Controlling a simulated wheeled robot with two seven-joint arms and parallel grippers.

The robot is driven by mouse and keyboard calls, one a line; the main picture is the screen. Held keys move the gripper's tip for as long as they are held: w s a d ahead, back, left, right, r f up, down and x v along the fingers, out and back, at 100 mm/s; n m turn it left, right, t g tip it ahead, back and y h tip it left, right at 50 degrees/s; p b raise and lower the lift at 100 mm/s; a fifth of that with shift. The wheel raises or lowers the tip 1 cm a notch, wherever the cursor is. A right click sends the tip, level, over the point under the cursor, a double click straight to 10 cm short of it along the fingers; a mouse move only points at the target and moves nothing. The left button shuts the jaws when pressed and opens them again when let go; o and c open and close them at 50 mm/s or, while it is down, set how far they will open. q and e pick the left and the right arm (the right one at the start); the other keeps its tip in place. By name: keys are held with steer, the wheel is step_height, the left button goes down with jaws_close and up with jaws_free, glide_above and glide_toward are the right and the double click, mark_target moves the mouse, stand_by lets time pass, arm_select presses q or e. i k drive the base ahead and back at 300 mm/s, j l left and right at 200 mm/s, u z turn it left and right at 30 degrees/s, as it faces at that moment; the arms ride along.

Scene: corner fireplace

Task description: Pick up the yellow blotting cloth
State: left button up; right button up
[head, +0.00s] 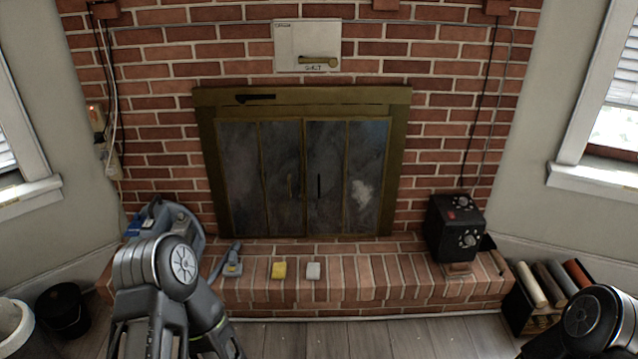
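The yellow blotting cloth (279,270) lies on the brick hearth ledge (380,278) in front of the fireplace, in the head view. It looks like a small folded yellow block and nothing touches it. My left arm comes in at the lower left, to the left of the cloth and nearer to me. Only its links show; my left gripper is out of the picture. Only a part of my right arm shows in the lower right corner, and my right gripper is out of the picture too.
A small whitish block (313,271) lies just right of the cloth. A grey tool (230,262) lies to its left. A blue-grey machine (178,218) stands at the ledge's left end, a black box with dials (455,228) at the right. The ledge between block and box is mostly clear.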

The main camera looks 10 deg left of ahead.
mark_target(279, 269)
steer(key=i, duration=2.35)
steer(key=i+u, duration=0.15)
steer(key=u, duration=0.2)
